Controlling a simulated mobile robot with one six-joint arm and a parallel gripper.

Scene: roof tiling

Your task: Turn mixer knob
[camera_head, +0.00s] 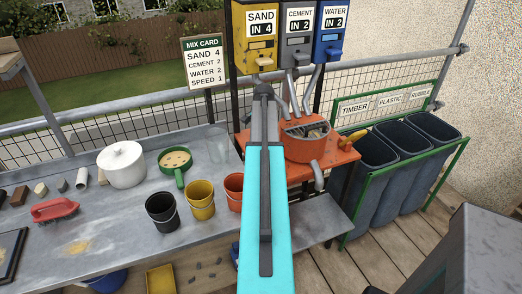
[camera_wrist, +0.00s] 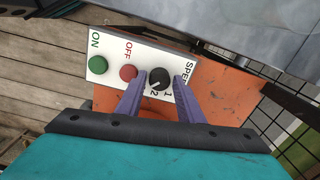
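The mixer knob (camera_wrist: 159,79) is a round black dial with a white pointer line on a white control panel (camera_wrist: 112,50), in the wrist view. The marks "SPEED", 1 and 2 are printed around it. A green ON button (camera_wrist: 97,64) and a red OFF button (camera_wrist: 128,72) sit left of it. My gripper (camera_wrist: 163,82) is open, with its two purple fingers on either side of the knob; I cannot tell whether they touch it. In the head view the orange mixer (camera_head: 305,143) stands beyond my arm; its panel is hidden there.
SAND, CEMENT and WATER dispensers (camera_head: 298,40) hang above the mixer. A mix card (camera_head: 204,62) reads speed 1. Yellow (camera_head: 200,200) and black (camera_head: 161,212) buckets stand on the grey bench at left. Bins (camera_head: 405,150) stand at right.

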